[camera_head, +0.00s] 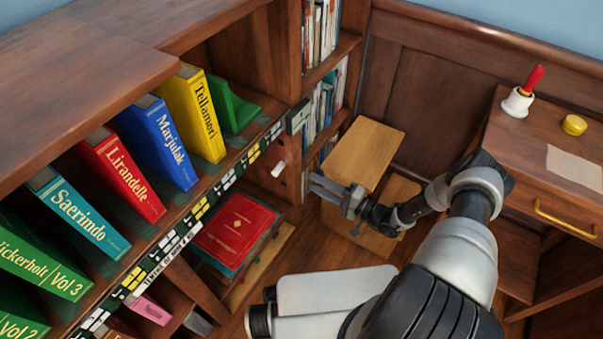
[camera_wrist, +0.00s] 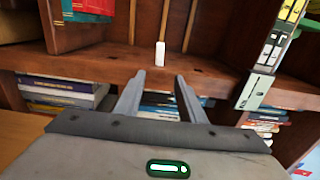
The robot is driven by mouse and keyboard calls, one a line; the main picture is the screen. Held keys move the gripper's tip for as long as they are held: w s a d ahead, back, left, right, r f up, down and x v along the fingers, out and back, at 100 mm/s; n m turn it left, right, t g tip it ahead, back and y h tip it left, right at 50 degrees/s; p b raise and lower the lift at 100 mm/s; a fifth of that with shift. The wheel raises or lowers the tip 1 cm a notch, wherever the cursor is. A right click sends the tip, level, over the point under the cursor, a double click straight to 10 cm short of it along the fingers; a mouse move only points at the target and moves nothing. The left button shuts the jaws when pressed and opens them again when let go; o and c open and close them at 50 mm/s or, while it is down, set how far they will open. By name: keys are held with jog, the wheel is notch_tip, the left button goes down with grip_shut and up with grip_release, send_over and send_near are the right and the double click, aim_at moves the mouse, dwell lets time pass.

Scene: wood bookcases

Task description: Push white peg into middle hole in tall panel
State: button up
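The white peg (camera_head: 278,168) sticks out from the tall wooden panel (camera_head: 293,152) beside the bookcase. In the wrist view, the white peg (camera_wrist: 160,53) stands out from the panel (camera_wrist: 90,64), which runs across the picture. A small dark hole shows on each side of it, so it appears to sit at the middle position. How deep it goes is hidden. My gripper (camera_head: 313,182) is to the right of the peg, apart from it. In the wrist view, my gripper (camera_wrist: 159,77) has its two fingers spread and nothing between them, with the peg ahead of the gap.
A slanted row of coloured books (camera_head: 165,140) fills the bookcase at left. A red book (camera_head: 235,230) lies on a low shelf. A wooden stool (camera_head: 362,150) stands behind my gripper. A desk at right holds a red-handled bell (camera_head: 518,102) and a yellow tin (camera_head: 574,125).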

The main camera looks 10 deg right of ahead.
jog(key=v, duration=0.5)
jog(key=shift+s+d, duration=0.1)
jog(key=shift+s, duration=0.05)
